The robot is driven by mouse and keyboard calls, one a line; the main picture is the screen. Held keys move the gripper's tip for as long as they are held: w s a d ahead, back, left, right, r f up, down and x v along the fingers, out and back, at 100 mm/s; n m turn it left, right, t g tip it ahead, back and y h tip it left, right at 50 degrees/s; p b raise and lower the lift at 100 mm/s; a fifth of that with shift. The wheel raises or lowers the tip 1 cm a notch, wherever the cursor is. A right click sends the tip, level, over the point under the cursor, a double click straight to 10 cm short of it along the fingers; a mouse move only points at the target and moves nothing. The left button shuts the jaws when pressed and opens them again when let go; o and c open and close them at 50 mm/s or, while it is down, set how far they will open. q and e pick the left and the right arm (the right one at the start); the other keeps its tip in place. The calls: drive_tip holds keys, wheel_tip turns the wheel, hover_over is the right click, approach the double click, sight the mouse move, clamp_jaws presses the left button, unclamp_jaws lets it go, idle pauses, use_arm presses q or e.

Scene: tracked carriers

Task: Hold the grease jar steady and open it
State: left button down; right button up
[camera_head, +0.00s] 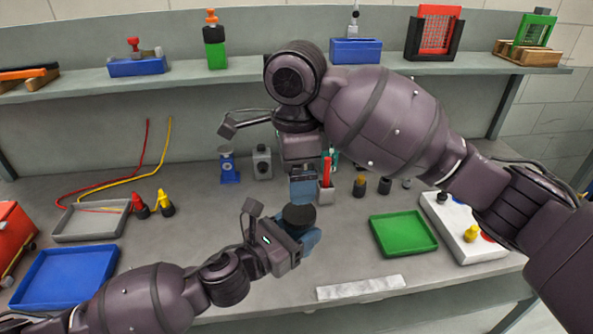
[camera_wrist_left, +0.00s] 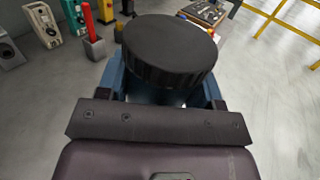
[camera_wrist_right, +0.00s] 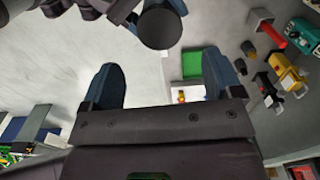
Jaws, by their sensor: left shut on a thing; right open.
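The grease jar (camera_head: 299,214) has a wide black ribbed lid, which fills the middle of the left wrist view (camera_wrist_left: 168,48). My left gripper (camera_head: 306,238) is shut around the jar's body below the lid, with a blue finger on each side. The jar's body is mostly hidden by the fingers. My right gripper (camera_wrist_right: 170,90) is open and empty, its blue fingers spread apart. In the head view it is above and behind the jar, apart from it. The lid also shows at the top of the right wrist view (camera_wrist_right: 160,28).
A green tray (camera_head: 404,249) and a white panel with knobs (camera_head: 462,243) lie to the right. A blue tray (camera_head: 66,301) and a grey tray (camera_head: 91,236) are at the left. A red-handled tool in a grey holder (camera_head: 326,193) stands behind the jar. A pale strip (camera_head: 360,287) lies in front.

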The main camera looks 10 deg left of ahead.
sight(297, 211)
drive_tip(key=shift+f, duration=4)
